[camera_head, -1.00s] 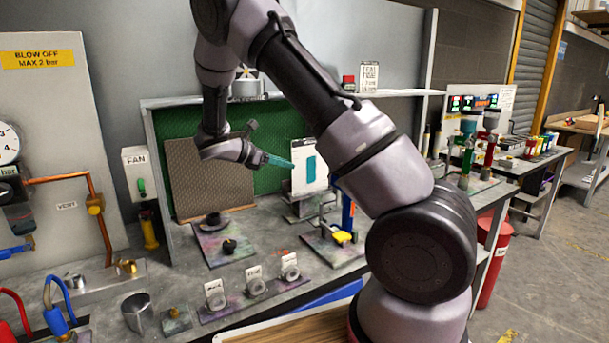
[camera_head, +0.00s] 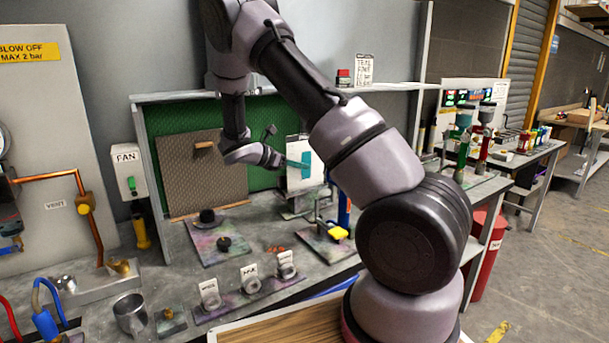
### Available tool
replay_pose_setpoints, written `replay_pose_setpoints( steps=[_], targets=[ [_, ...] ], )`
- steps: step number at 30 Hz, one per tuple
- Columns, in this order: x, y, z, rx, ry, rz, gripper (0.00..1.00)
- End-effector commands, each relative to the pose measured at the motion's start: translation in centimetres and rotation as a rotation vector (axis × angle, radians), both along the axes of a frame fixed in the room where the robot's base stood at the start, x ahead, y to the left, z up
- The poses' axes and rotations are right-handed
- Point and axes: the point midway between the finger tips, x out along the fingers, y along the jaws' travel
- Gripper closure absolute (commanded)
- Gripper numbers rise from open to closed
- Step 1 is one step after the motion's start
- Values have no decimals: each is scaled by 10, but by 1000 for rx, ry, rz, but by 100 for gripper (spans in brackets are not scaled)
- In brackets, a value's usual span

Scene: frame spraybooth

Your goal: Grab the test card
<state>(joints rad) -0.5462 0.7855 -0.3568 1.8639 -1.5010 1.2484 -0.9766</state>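The test card (camera_head: 292,174) is a white upright card with a teal patch, standing in a holder on the bench in front of the green back panel. My gripper (camera_head: 294,163) is at the card's left side, with its teal fingers pointing right toward it. The fingertips overlap the card's left part in this view. I cannot tell whether they touch it or whether the fingers are open or shut. My arm hides part of the bench right of the card.
A brown perforated panel (camera_head: 202,172) leans behind the gripper. A blue and yellow tool (camera_head: 338,232) stands close right of the card. Labelled metal cups (camera_head: 250,279) line the bench front. A shelf (camera_head: 400,87) runs above.

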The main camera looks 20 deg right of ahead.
Motion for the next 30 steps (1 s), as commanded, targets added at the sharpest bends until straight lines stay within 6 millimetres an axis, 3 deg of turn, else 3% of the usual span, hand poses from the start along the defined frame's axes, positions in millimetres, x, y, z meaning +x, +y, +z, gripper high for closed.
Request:
replay_pose_setpoints(
  steps=[3, 9, 10, 12, 13, 30],
  targets=[
    [3, -13, -5, 0, -1, -1, 61],
    [4, -14, -6, 0, -1, 1, 61],
    [4, -14, -6, 0, -1, 1, 65],
    [4, -14, -6, 0, -1, 1, 92],
    [4, -14, -6, 0, -1, 1, 100],
    [4, -14, -5, 0, -2, 0, 100]
  ],
)
